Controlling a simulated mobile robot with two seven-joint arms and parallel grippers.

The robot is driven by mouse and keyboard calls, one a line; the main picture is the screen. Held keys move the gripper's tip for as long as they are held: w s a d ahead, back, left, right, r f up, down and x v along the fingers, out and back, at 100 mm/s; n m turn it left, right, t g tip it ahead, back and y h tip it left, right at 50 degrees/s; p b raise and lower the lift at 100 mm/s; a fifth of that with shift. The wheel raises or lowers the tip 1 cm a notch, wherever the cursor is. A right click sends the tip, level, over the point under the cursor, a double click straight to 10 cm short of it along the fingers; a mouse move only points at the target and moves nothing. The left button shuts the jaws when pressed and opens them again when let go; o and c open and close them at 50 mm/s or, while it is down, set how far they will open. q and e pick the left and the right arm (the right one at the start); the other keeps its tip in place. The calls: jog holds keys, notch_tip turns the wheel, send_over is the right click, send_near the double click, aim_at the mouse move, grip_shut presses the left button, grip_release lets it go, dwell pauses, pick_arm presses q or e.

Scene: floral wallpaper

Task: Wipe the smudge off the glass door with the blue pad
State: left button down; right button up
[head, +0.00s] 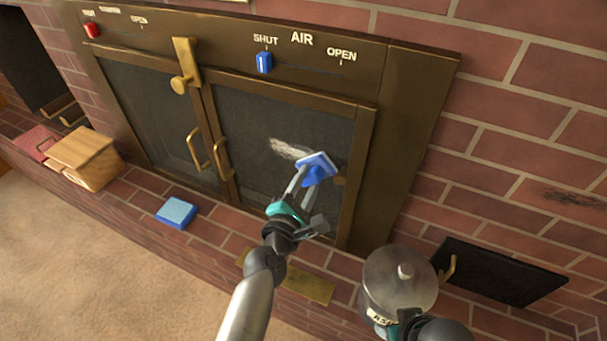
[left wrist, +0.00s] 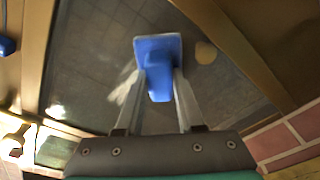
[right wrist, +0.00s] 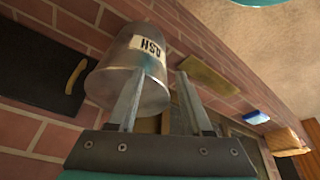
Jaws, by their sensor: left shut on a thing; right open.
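The blue pad (head: 318,162) is in my left gripper (head: 307,184), which is shut on its blue grip. It also shows in the left wrist view (left wrist: 157,46). The pad is in front of the right glass door (head: 250,115); I cannot tell if it touches the glass. A whitish smudge (head: 289,149) lies on that glass, up and left of the pad. It shows as a pale streak left of the pad in the left wrist view (left wrist: 124,88). My right gripper (right wrist: 161,78) is open and empty, close to a metal ash bucket (right wrist: 135,62).
The lidded bucket (head: 398,278) stands on the brick hearth. A blue sponge-like block (head: 176,212) and a wooden box (head: 88,158) lie on the hearth to the left. A brass latch (head: 185,67), door handles (head: 194,150) and a blue air slider (head: 264,62) project nearby.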

pick_arm(q)
jog(key=shift+w+d+r+n, duration=0.2)
jog(key=shift+d+r+n, duration=0.3)
jog(key=shift+d, duration=0.15)
jog(key=shift+w+a+r, duration=0.1)
jog(key=shift+w+a, duration=0.35)
jog(key=shift+a, duration=0.25)
jog(key=shift+w+a+r, duration=0.15)
jog(key=shift+a, duration=0.7)
jog(key=shift+w+a, duration=0.25)
jog(key=shift+a, duration=0.5)
jog(key=shift+w+a, duration=0.2)
jog(key=shift+a, duration=0.55)
jog(key=shift+w+a, duration=0.25)
jog(key=shift+a, duration=0.5)
jog(key=shift+w+a+f+b, duration=0.1)
jog(key=shift+w+a+b, duration=0.15)
jog(key=shift+a, duration=0.55)
jog(key=shift+w+a+f+b, duration=0.1)
jog(key=shift+w+a+b, duration=0.1)
jog(key=shift+a, duration=0.6)
jog(key=shift+w+a+f+b, duration=0.1)
jog(key=shift+w+a+b, duration=0.15)
jog(key=shift+a, duration=0.55)
jog(key=v, duration=0.6)
jog(key=shift+a+f, duration=0.2)
jog(key=shift+f, duration=0.1)
